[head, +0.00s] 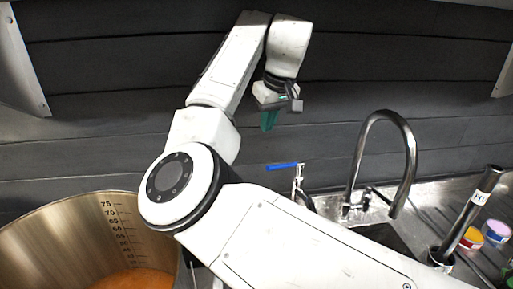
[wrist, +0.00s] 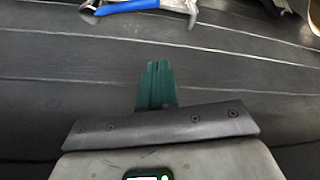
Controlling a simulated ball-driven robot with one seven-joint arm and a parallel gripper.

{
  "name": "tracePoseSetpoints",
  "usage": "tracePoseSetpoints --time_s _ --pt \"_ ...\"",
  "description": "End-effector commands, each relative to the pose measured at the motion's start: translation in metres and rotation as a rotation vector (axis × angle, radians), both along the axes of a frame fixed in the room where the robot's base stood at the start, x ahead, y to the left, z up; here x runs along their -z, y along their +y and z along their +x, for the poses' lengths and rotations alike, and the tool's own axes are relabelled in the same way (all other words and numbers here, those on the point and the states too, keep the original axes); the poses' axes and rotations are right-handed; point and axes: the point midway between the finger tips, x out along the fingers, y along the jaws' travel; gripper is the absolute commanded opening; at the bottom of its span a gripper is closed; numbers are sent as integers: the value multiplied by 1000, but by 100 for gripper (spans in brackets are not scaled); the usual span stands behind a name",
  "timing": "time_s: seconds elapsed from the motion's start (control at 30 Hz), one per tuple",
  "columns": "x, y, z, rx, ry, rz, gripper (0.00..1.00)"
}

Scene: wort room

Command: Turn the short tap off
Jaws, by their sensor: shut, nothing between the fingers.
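The short tap (head: 298,184) stands behind my arm, left of the tall curved tap. Its blue lever (head: 285,166) lies about level across the top and points left. In the wrist view the blue lever (wrist: 128,6) shows at the top edge, with part of the metal tap body (wrist: 178,10). The tap's lower part is hidden behind my arm, and I cannot tell whether water runs. My gripper (head: 268,126) has green fingers, shut and empty, pointing down above and left of the lever in the head view. The fingers (wrist: 157,75) are apart from the lever.
A tall curved tap (head: 378,118) stands right of the short tap over a sink (head: 385,235). A large steel pot (head: 60,235) with orange liquid is at lower left. A dark upright tube (head: 465,220) and small tubs (head: 496,233) are at right. A dark plank wall is behind.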

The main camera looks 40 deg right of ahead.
Motion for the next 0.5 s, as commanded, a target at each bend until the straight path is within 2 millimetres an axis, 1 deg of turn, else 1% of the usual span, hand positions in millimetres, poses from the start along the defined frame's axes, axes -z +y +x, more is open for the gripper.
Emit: tracePoseSetpoints --time_s 0.17,0.27,0.5 --pt "11 -1 4 -1 2 1 0" --pt "26 -1 9 -1 3 1 0" --pt "68 -5 24 -1 3 2 0"
